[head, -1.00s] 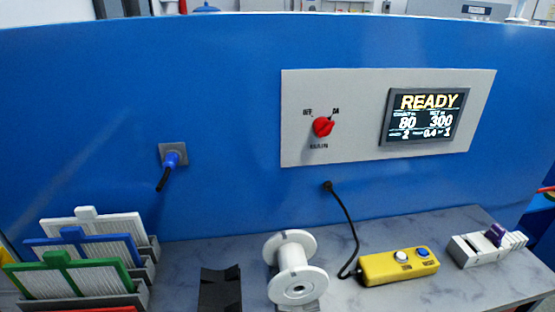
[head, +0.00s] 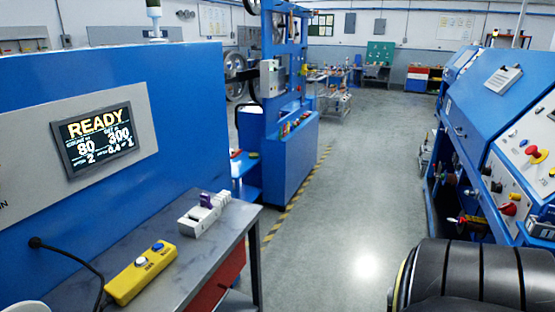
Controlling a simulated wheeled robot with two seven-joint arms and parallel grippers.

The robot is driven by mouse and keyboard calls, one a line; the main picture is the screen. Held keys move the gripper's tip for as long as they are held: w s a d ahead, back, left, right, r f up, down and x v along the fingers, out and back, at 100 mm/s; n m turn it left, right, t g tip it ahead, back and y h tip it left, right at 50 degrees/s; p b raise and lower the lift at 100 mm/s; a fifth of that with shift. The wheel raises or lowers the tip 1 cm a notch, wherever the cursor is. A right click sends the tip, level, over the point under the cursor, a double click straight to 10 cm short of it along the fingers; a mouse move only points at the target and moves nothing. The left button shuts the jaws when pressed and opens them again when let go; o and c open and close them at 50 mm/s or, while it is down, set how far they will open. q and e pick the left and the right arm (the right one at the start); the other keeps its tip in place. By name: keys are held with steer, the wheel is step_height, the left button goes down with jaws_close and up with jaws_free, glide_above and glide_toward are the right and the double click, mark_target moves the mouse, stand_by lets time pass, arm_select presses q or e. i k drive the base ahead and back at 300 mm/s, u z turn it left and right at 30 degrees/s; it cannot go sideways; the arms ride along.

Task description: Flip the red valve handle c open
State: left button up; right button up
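No valve handle that I can make out as handle c shows in the head view. Small red parts sit on the blue machine at the right: a red knob (head: 508,209) on its panel and a red and yellow part (head: 463,222) lower down. They are too small to tell whether either is a valve handle. Neither of my grippers is in view.
A workbench (head: 190,270) with a yellow button box (head: 140,272) stands at the left, below a READY screen (head: 97,137). A blue machine (head: 290,150) stands beyond. Open floor (head: 350,200) runs between. A large black banded shape (head: 470,275) fills the bottom right.

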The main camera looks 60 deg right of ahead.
mark_target(237, 154)
steer(key=z, duration=0.3)
steer(key=k, duration=0.8)
steer(key=z, duration=1.75)
steer(key=i, duration=1.6)
steer(key=u, duration=0.1)
steer(key=i, duration=1.45)
steer(key=u, duration=1.15)
steer(key=i, duration=0.15)
steer(key=u, duration=0.2)
steer(key=k, duration=0.7)
steer(key=z, duration=0.25)
steer(key=i, duration=0.4)
steer(key=z, duration=0.7)
steer(key=i, duration=1)
steer(key=u, duration=0.3)
